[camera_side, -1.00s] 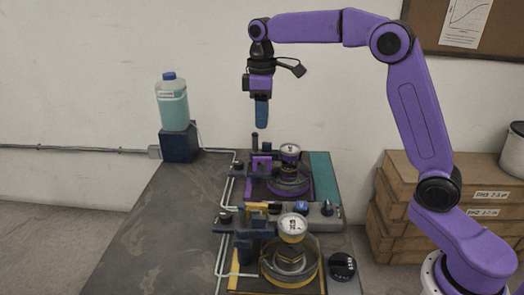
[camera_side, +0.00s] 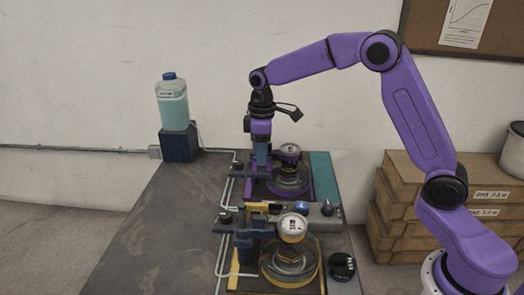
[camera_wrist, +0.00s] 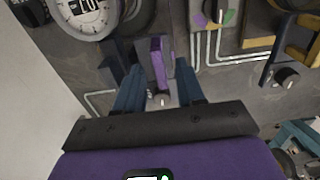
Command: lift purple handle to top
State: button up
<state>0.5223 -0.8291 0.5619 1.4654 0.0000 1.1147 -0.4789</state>
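The purple handle (camera_wrist: 158,60) is an upright narrow bar in the wrist view, set in a dark lever frame. My gripper (camera_wrist: 160,68) has its two blue fingers apart, one on either side of the handle in that view. A gap shows between each finger and the handle, and I cannot tell whether the tips are level with it. In the side view my gripper (camera_side: 261,163) points down at the purple lever frame (camera_side: 306,180), and its fingers hide most of the handle there.
A yellow lever frame (camera_side: 235,280) with a gauge (camera_side: 292,227) stands nearer the camera. Another gauge (camera_side: 289,152) stands right of my gripper. A control strip (camera_side: 318,211) with knobs lies between the frames. A teal bottle (camera_side: 172,105) stands back left. The table's left (camera_side: 160,235) is clear.

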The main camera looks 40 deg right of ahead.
grip_shut()
jog(key=shift+w+r, duration=0.1)
jog(key=shift+r, duration=2.55)
grip_release()
jog(key=shift+f, duration=0.1)
notch_tip(320, 180, up, 17)
jog(key=shift+r, duration=0.2)
